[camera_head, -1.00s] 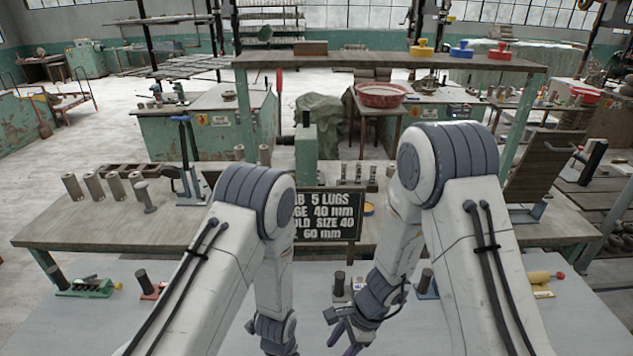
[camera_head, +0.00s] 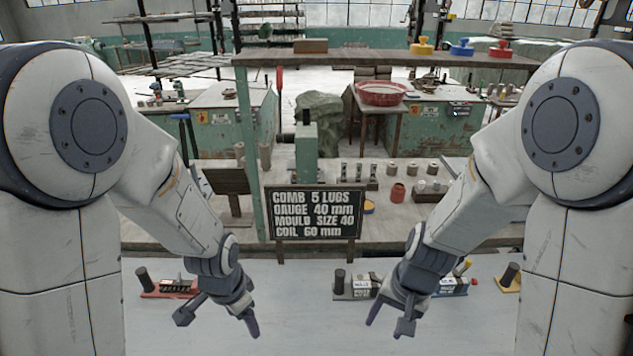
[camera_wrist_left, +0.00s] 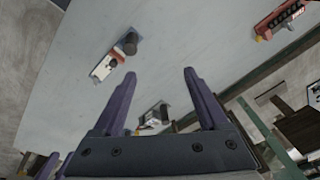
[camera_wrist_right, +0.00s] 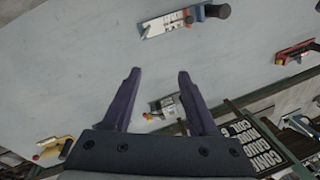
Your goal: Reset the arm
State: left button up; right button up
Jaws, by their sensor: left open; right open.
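My left gripper (camera_head: 216,318) is open and empty above the pale front table (camera_head: 300,325), left of centre. Its two purple fingers are spread with nothing between them in the left wrist view (camera_wrist_left: 159,78). My right gripper (camera_head: 388,322) is open and empty above the same table, right of centre. Its fingers are also apart and empty in the right wrist view (camera_wrist_right: 158,76). Both arms are bent, one at each side of the head view, with the grippers pointing down. The arms hide parts of the table at both sides.
A red-based tool (camera_head: 170,289), a grey-based one (camera_head: 352,286), a blue-based one (camera_head: 455,287) and a yellow-based one (camera_head: 508,283) stand along the table's back edge. A black sign (camera_head: 318,212) stands behind. The front middle of the table is clear.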

pick_arm(q)
jog(key=s+a+r+n, duration=0.2)
jog(key=a+r+n, duration=0.1)
jog(key=r+n, duration=0.3)
pick_arm(e)
jog(key=d+r+n+t+h, duration=0.2)
jog(key=d+r+n, duration=0.2)
jog(key=d+r, duration=0.1)
pick_arm(q)
jog(key=s+d+f+m+g+b, duration=0.1)
jog(key=s+d+f+m+b, duration=0.2)
jog(key=s+d, duration=1)
jog(key=s+m+b, duration=0.1)
jog(key=m+b, duration=0.1)
jog(key=b, duration=0.3)
jog(key=shift+g+h, duration=0.4)
pick_arm(e)
jog(key=s+a+f+n+g+y, duration=0.1)
jog(key=s+a+f+n+g, duration=0.1)
jog(key=s+a+n, duration=0.6)
jog(key=s+a+f, duration=0.1)
jog(key=s+a, duration=0.4)
jog(key=s, duration=0.1)
jog(key=shift+s+a+g, duration=0.25)
jog(key=shift+a+g, duration=0.15)
